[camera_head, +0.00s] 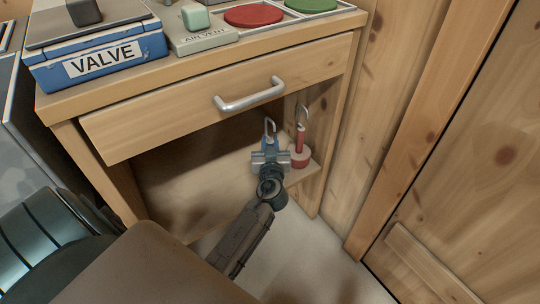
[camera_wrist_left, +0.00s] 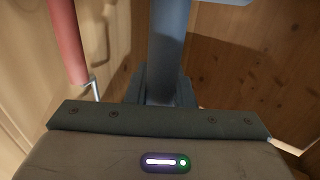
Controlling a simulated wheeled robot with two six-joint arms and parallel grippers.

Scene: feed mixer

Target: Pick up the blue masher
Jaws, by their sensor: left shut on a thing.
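The blue masher (camera_head: 269,143) stands in the open shelf under the drawer, its metal hook upward. My left gripper (camera_head: 269,157) reaches in from the front and is shut on it, hiding its lower part. In the left wrist view the blue masher (camera_wrist_left: 169,45) rises as a blue shaft from between the fingers (camera_wrist_left: 162,92). I cannot tell whether it touches the shelf. The red masher (camera_head: 300,150) stands upright just right of it, apart from the gripper. Its red handle (camera_wrist_left: 67,42) also shows at the left of the wrist view. My right gripper is out of view.
A wooden drawer with a metal handle (camera_head: 249,96) overhangs the shelf (camera_head: 190,195). A blue VALVE box (camera_head: 98,62), an AIR VENT box (camera_head: 195,35) and a red button (camera_head: 253,15) are on top. Wooden walls (camera_head: 470,130) close off the right. The shelf left of the mashers is bare.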

